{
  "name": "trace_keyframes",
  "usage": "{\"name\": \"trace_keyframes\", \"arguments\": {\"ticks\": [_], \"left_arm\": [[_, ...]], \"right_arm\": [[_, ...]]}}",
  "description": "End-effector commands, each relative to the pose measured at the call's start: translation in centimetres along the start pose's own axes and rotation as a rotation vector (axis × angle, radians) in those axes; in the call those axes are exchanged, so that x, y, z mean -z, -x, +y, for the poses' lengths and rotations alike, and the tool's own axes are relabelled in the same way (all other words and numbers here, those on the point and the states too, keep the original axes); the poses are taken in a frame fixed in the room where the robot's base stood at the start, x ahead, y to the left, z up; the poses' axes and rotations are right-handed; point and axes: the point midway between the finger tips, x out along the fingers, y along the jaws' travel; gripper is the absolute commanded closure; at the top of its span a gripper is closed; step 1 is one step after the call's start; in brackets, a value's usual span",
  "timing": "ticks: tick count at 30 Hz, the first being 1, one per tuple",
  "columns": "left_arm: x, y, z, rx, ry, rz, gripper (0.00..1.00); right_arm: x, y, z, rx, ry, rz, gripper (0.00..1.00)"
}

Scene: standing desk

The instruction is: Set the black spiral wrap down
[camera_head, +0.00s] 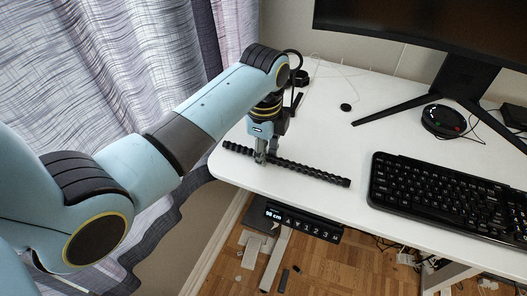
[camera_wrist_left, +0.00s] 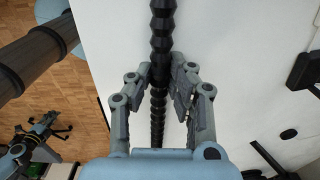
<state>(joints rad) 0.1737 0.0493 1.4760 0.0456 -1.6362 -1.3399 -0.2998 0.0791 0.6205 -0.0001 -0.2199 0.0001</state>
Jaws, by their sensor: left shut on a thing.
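The black spiral wrap (camera_head: 311,173) is a long, thin, ribbed rod at the front left of the white desk in the head view. My left gripper (camera_head: 263,157) points down and is shut on it, left of its middle. In the left wrist view the wrap (camera_wrist_left: 161,40) runs from the top edge down between the two fingers of the left gripper (camera_wrist_left: 168,84). The wrap lies at or just above the desk top; I cannot tell whether it touches.
The white desk (camera_head: 330,125) has free room around the wrap. A black keyboard (camera_head: 440,195) lies to the right. A monitor stand (camera_head: 463,85), a round black device (camera_head: 442,121) and a small black disc (camera_head: 346,107) are farther back. A height display (camera_head: 300,222) hangs under the front edge.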

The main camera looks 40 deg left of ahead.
Motion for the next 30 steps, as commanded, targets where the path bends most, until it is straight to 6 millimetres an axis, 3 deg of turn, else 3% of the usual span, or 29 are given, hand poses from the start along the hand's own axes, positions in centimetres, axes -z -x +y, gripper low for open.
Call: {"name": "trace_keyframes", "arguments": {"ticks": [1,2,7,23,30], "left_arm": [[0.0,-1.1,0.9,-0.022,0.000,0.000,1.00],[0.0,-1.1,0.9,-0.023,0.000,0.000,0.81],[0.0,-1.2,1.0,-0.024,0.000,0.000,0.60],[0.0,-0.9,0.9,-0.025,0.000,0.000,0.60],[0.1,1.4,-0.1,-0.017,0.002,0.000,0.60]], "right_arm": [[0.0,-0.2,0.0,0.000,0.000,0.000,1.00],[0.0,-0.2,0.0,0.000,0.000,0.000,1.00],[-0.1,-0.2,0.0,0.000,0.000,-0.001,1.00],[0.0,-0.2,0.0,0.000,0.000,-0.001,1.00],[0.3,-0.2,0.0,-0.001,0.000,0.005,1.00]]}}
